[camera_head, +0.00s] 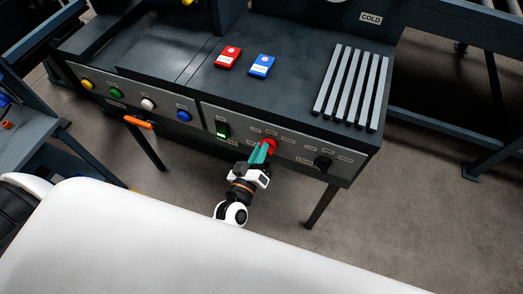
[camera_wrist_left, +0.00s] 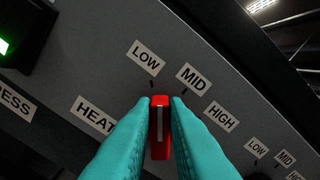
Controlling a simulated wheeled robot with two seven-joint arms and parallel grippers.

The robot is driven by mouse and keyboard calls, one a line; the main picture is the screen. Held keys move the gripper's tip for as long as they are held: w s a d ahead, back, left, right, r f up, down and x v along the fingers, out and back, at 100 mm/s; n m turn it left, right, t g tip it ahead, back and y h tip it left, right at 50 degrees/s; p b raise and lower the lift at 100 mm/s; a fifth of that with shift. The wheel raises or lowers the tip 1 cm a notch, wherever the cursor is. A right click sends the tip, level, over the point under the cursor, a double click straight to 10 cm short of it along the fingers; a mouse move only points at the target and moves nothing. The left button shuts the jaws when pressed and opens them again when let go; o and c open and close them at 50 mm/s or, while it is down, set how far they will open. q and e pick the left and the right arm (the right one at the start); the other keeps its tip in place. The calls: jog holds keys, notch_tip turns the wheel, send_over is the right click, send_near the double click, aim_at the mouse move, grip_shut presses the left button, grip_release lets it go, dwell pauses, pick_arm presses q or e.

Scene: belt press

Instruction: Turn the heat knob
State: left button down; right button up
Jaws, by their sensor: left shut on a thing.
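The red heat knob (camera_head: 269,145) is on the front panel of the press; in the left wrist view its red bar with a pale line (camera_wrist_left: 159,122) stands between the fingers. My left gripper (camera_head: 261,152) has its teal fingers closed on the sides of the knob; they also show in the left wrist view (camera_wrist_left: 160,108). The bar's tip lies between the LOW label (camera_wrist_left: 146,58) and the MID label (camera_wrist_left: 194,78), closer to the LOW mark. The HIGH label (camera_wrist_left: 221,116) is further right and HEAT (camera_wrist_left: 96,115) is left. My right gripper is not in view.
A black knob (camera_head: 322,162) sits right of the red one, and a green-lit switch (camera_head: 222,129) left. Coloured buttons and an orange handle (camera_head: 138,122) are further left. A red box (camera_head: 228,57), a blue box (camera_head: 262,66) and grey bars (camera_head: 352,88) lie on top.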

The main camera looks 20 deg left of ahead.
pick_arm(q)
jog(key=shift+a+f+n, duration=0.15)
jog(key=shift+f+n, duration=0.05)
jog(key=shift+n, duration=1)
jog(key=c, duration=1.4)
grip_release()
jog(key=shift+c, duration=0.2)
jog(key=shift+s, duration=0.1)
jog(key=s+b, duration=0.3)
jog(key=s, duration=0.9)
jog(key=shift+a, duration=0.25)
jog(key=shift+w, duration=0.1)
